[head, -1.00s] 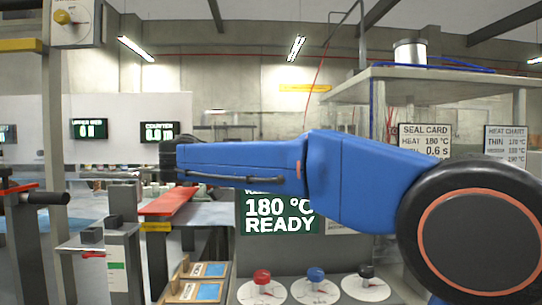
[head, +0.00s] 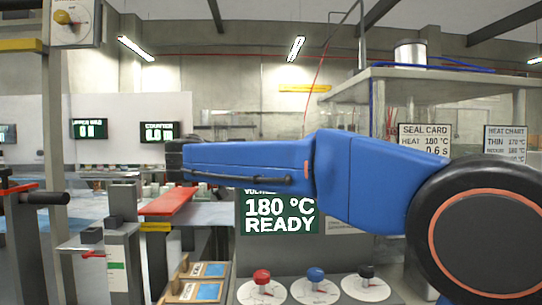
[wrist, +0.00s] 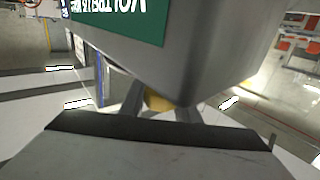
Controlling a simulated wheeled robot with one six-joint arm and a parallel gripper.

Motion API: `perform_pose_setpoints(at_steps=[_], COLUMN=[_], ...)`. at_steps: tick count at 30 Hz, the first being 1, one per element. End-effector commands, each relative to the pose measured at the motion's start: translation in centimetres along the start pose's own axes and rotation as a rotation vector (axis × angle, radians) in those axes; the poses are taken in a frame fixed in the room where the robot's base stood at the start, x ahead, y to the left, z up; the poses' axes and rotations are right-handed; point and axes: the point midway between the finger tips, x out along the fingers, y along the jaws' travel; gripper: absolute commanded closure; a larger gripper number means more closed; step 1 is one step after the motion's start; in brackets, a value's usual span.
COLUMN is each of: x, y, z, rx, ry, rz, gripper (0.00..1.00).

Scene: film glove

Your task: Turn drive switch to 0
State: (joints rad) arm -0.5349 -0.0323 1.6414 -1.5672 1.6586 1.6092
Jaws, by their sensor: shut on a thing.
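In the wrist view my gripper (wrist: 159,110) has its two fingers on either side of a yellow-orange thing (wrist: 158,101), just under the lower edge of a grey box. My gripper is shut on this thing. Most of it is hidden by the box and my gripper body, so I cannot tell whether it is the drive switch. In the head view my blue arm crosses the middle and my gripper is hidden. A yellow knob (head: 62,18) sits on a white dial panel at the upper left. No switch label is readable.
The grey box in the wrist view carries a green panel (wrist: 125,18) with upside-down lettering. In the head view, red (head: 262,277), blue (head: 316,275) and black (head: 367,273) knobs stand on white dials below a green display (head: 280,217) reading 180 °C READY. A red bar (head: 168,202) lies left.

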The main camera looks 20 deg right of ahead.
Motion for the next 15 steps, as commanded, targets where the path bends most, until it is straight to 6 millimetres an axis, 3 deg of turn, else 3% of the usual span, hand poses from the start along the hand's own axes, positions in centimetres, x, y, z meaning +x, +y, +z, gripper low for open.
perform_pose_setpoints(at_steps=[15], x=[-0.2], y=[-1.3], z=[-0.1], rx=[0.002], ry=[0.000], rz=[-0.386], gripper=[0.93])
